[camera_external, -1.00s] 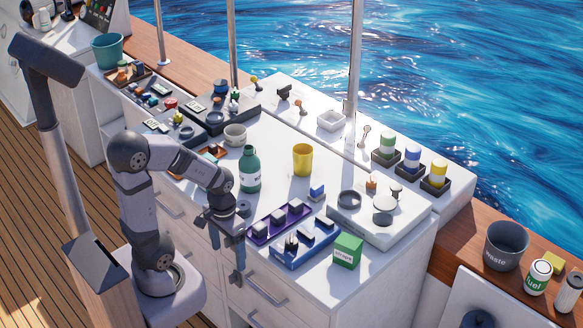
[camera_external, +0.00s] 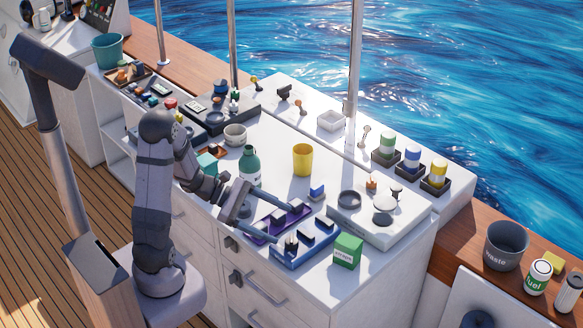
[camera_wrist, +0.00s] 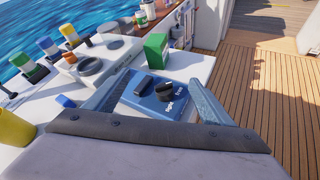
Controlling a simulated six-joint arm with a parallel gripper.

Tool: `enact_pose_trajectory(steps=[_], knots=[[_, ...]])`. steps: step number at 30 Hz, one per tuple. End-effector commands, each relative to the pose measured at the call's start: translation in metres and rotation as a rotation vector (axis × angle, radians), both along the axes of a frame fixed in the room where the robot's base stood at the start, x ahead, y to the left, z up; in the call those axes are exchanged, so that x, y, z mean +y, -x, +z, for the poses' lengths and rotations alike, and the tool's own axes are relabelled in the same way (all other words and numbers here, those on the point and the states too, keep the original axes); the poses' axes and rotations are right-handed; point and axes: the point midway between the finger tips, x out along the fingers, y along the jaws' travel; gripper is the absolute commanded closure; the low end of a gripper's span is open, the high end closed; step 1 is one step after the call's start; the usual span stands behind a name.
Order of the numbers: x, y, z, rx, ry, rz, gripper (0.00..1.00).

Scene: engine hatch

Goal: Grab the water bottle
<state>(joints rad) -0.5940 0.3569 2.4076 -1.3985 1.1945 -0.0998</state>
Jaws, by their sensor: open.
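The water bottle, a green bottle with a white label (camera_external: 250,168), stands upright on the white counter, left of the yellow cup (camera_external: 302,160). It does not show in the wrist view. My gripper (camera_external: 291,223) is open and empty. Its two fingers point right, over the purple tray and the blue switch panel, nearer the counter's front edge than the bottle. In the wrist view the fingers (camera_wrist: 152,92) spread either side of the blue panel. My gripper is apart from the bottle.
The purple tray (camera_external: 262,240) and the blue panel (camera_external: 308,250) lie below my gripper. A green box (camera_external: 347,252) stands to their right. A teal block (camera_external: 206,164) and a white bowl (camera_external: 235,135) are left of the bottle. Some counter between bottle and cup is clear.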

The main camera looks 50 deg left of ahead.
Motion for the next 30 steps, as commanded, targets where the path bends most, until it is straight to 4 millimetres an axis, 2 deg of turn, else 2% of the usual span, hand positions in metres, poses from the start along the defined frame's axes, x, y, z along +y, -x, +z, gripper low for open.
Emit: enact_pose_trajectory(steps=[1, 3, 5, 6, 9, 12, 15, 18, 21, 26, 30], knots=[[0.024, -0.019, 0.004, -0.004, 0.075, 0.129, 0.24], [0.062, -0.043, 0.013, -0.030, 0.175, 0.309, 0.24], [0.098, -0.059, 0.018, -0.055, 0.251, 0.455, 0.24], [0.123, -0.066, 0.021, -0.075, 0.295, 0.545, 0.24], [0.177, -0.075, 0.026, -0.123, 0.380, 0.733, 0.24], [0.219, -0.075, 0.028, -0.165, 0.433, 0.867, 0.24], [0.247, -0.073, 0.028, -0.196, 0.465, 0.955, 0.24], [0.262, -0.070, 0.029, -0.215, 0.481, 1.003, 0.24], [0.267, -0.070, 0.029, -0.224, 0.483, 1.019, 0.24], [0.268, -0.070, 0.026, -0.225, 0.481, 1.020, 0.24], [0.267, -0.070, 0.016, -0.223, 0.482, 1.019, 0.24]])
